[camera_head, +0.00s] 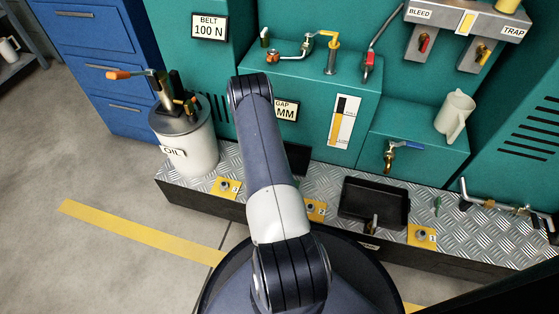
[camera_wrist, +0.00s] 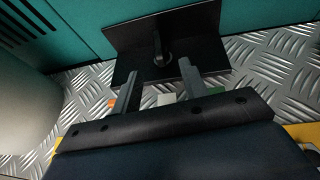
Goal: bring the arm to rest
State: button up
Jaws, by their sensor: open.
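My arm reaches forward over the metal deck in the head view, and its far end hides my gripper there. In the wrist view my gripper (camera_wrist: 160,84) is open, with its two grey fingers apart and pointing at a black angled plate (camera_wrist: 195,25). A dark post stands in front of that plate, between the finger lines. I cannot tell whether a finger touches the plate. Nothing is clearly held; small orange, white and green bits show low between the fingers, partly hidden by the gripper body.
A cream oil can (camera_head: 190,140) with tools on top stands left of my arm; it also shows in the wrist view (camera_wrist: 22,105). Teal cabinets with valves rise behind. On the tread-plate deck (camera_head: 328,183) sit a black tray (camera_head: 374,187) and a metal rod assembly (camera_head: 490,203). Open floor lies left.

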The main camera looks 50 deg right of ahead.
jog(key=shift+v, duration=0.95)
jog(key=shift+d, duration=0.1)
jog(key=b+x, duration=0.3)
jog(key=x, duration=0.8)
jog(key=shift+f+b, duration=0.15)
jog(key=shift+b, duration=0.25)
jog(key=shift+p, duration=0.3)
jog(key=shift+m+g+h, duration=0.3)
jog(key=shift+m+g, duration=0.1)
jog(key=shift+s+n, duration=0.1)
jog(key=shift+n, duration=0.2)
